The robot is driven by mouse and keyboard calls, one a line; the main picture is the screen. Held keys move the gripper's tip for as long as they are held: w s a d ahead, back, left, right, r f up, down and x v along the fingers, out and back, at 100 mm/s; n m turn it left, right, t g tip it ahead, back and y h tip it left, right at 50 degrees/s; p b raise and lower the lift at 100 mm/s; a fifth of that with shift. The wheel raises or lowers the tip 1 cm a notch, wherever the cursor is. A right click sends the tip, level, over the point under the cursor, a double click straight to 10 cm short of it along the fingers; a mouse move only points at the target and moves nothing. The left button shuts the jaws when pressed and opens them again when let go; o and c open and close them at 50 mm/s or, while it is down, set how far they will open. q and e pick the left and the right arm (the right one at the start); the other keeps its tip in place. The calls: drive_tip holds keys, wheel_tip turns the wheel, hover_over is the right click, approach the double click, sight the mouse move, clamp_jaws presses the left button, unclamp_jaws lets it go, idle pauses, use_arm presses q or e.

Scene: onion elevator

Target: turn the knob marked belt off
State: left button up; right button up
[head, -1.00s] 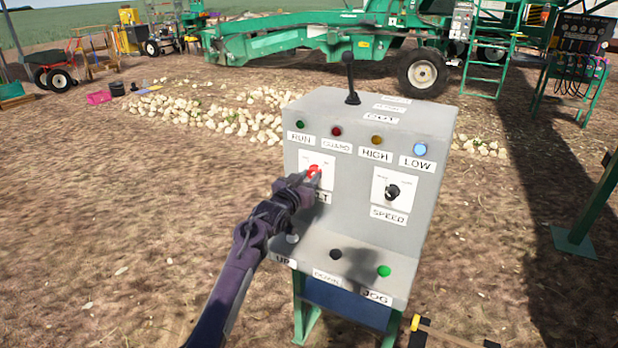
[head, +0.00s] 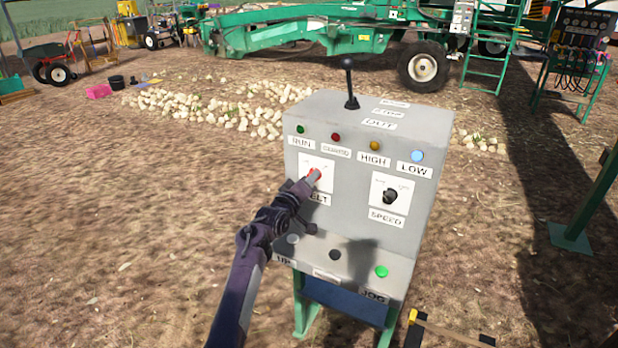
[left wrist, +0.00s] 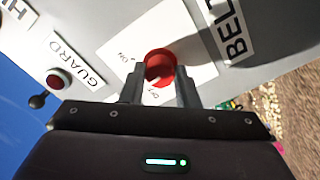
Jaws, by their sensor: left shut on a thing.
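The grey control box (head: 340,220) stands on green legs in front of me. The red belt knob (head: 312,171) is on its front face at the left, on a white plate above the partly covered BELT label. In the left wrist view the red knob (left wrist: 160,67) sits between the fingertips of my left gripper (left wrist: 160,80), which is shut on it. In the head view my left gripper (head: 311,180) reaches the knob from the lower left and hides part of it. OFF and ON marks show beside the knob. My right gripper is not in view.
The black speed knob (head: 390,197) is to the right on the same face. A black lever (head: 348,82) stands on top. Buttons, including a green one (head: 381,271), are on the lower ledge. Onions (head: 225,108) lie on the ground behind.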

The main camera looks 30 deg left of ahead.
use_arm(q)
drive_tip(key=shift+n+p, duration=1.3)
drive_tip(key=shift+n, duration=2.4)
drive_tip(key=o, duration=1)
drive_tip(key=shift+s, duration=0.15)
drive_tip(key=shift+s+b, duration=0.4)
drive_tip(key=shift+s, duration=3.4)
